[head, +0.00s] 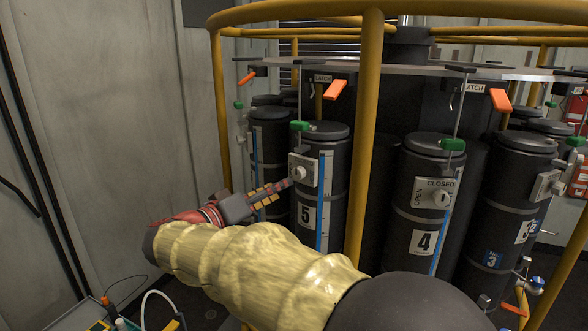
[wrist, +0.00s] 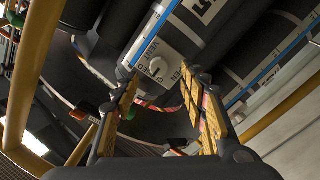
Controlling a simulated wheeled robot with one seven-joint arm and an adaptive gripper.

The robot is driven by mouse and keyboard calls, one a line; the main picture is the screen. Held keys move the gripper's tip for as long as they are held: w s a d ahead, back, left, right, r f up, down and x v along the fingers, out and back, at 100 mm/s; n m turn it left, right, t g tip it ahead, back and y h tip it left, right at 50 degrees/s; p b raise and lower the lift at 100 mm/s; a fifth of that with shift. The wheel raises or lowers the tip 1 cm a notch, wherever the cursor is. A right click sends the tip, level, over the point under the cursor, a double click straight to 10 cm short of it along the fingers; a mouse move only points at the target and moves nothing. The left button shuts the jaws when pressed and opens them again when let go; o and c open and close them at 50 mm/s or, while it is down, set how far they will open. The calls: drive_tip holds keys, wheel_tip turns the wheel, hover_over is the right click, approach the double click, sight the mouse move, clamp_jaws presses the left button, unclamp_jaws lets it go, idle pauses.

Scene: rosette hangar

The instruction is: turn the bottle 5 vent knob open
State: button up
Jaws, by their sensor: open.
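Bottle 5 (head: 335,160) is a dark cylinder with a white number label and a blue strip, standing upright at centre in the head view. Its pale round vent knob (head: 300,172) sits on a grey plate above the label. In the wrist view the knob (wrist: 157,67) shows on its plate (wrist: 178,50), which bears VENT, OPEN and CLOSED lettering. I cannot tell which way the knob points.
Bottle 4 (head: 425,215) stands to the right, its knob (head: 442,199) near CLOSED lettering. A yellow upright post (head: 363,140) stands between bottles 5 and 4, under a yellow rail (head: 290,12). Orange latch handles (head: 336,90) hang above. A bare wall (head: 110,130) is on the left.

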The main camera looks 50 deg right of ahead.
sight(297, 175)
drive_tip(key=d, duration=0.2)
drive_tip(key=d+p, duration=0.1)
drive_tip(key=d, duration=0.5)
drive_tip(key=shift+w+r, duration=0.25)
drive_tip(key=shift+c, duration=1.2)
clamp_jaws()
